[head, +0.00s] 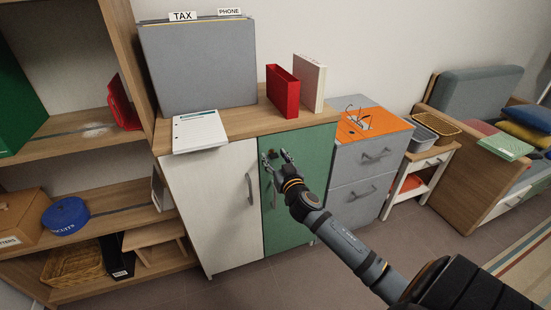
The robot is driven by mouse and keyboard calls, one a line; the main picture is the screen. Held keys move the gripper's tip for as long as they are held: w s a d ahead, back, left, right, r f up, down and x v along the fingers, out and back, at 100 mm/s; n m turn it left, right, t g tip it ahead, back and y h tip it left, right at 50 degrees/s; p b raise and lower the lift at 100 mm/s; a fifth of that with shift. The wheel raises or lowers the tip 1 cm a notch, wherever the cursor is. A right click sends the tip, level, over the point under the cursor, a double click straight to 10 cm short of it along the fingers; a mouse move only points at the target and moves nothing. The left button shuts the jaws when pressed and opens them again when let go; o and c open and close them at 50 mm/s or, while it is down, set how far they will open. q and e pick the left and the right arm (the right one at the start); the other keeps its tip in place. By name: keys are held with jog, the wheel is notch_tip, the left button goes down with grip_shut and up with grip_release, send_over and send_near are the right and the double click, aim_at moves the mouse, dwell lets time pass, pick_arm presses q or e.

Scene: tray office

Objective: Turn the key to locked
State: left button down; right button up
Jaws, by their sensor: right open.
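A small dark lock or key (272,154) sits high on the green cabinet door (310,168), near that door's left edge. It is too small to tell which way it is turned. My right gripper (275,157) is in front of the door with its two fingers spread, one on each side of the dark piece. I cannot tell whether the fingers touch it. The gripper and wrist hide part of the door below. My left gripper is not in view.
A white door (215,190) with an upright handle (249,188) is left of the green one. On the cabinet top (236,122) stand a grey board box, a red file (283,92) and a white file. A grey drawer unit (355,190) stands right. Open shelves stand left.

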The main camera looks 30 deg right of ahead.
grip_shut()
